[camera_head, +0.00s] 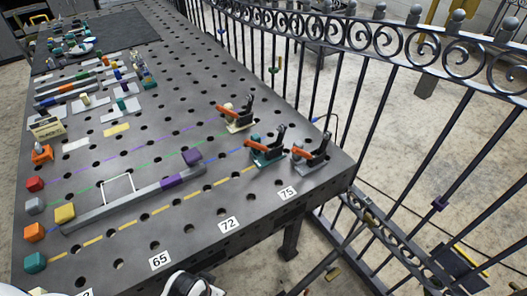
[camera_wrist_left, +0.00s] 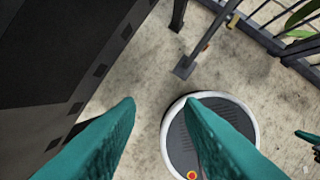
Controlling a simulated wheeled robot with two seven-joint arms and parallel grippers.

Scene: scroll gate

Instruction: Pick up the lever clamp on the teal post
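The lever clamp on the teal post (camera_head: 267,149) stands near the right end of the table in the head view. It has an orange-red handle, a dark upright arm and a teal base. A similar clamp on a cream base (camera_head: 238,115) stands behind it to the left. Another on a grey base (camera_head: 311,153) stands close to its right. My left gripper (camera_wrist_left: 160,102) shows two teal fingers spread apart with nothing between them. It hangs over the floor beside a dark table side, away from the clamps. My right gripper is not seen in either view.
The dark perforated table (camera_head: 205,180) carries a long grey bar (camera_head: 130,203) with a purple slider and several coloured blocks at left. A scroll-topped metal fence (camera_head: 360,80) runs along the table's far right side. The table surface in front of the clamps is mostly clear.

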